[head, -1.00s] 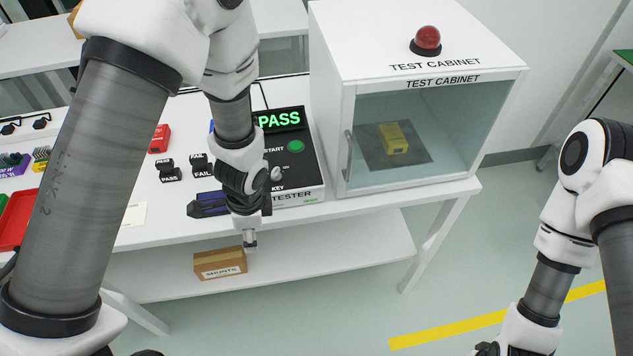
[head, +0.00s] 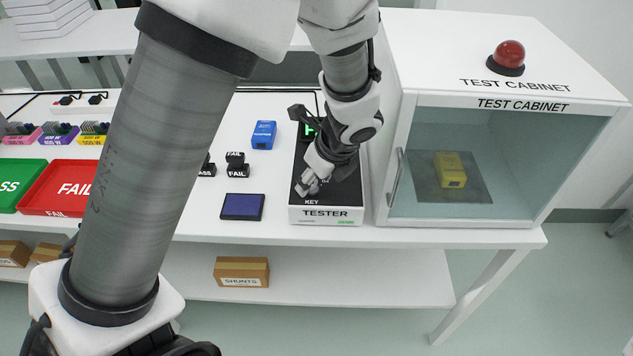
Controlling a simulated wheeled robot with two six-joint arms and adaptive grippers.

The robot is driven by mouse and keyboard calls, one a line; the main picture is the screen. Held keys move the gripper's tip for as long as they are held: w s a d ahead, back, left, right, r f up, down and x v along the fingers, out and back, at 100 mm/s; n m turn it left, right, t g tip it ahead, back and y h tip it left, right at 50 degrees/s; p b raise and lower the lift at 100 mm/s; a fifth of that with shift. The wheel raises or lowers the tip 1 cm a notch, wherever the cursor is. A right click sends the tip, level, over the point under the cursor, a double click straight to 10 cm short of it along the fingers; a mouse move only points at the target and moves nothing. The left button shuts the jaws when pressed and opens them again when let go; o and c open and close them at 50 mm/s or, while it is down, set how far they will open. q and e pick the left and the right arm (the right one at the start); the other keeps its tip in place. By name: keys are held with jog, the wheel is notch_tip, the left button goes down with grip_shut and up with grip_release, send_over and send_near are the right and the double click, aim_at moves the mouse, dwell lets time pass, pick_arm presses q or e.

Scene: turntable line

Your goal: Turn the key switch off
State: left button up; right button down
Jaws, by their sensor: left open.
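The tester (head: 326,216) is a black-topped box with a white front on the bench, left of the test cabinet. Its key switch is by the KEY label near the front left corner. My left gripper (head: 308,186) points down over that spot, with its fingertips at the key's place. The fingers are open, and they hide the key, so I cannot tell its angle or whether they touch it. My left wrist also covers most of the tester's display, where a bit of green shows. My right gripper is not in view.
The test cabinet (head: 397,190) stands close on the right, with a yellow unit (head: 450,170) behind its glass and a red lamp (head: 508,56) on top.

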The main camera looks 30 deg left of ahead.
pick_arm(q)
jog(key=shift+s+r, duration=0.15)
jog(key=shift+s, duration=0.2)
jog(key=c, duration=0.3)
grip_shut()
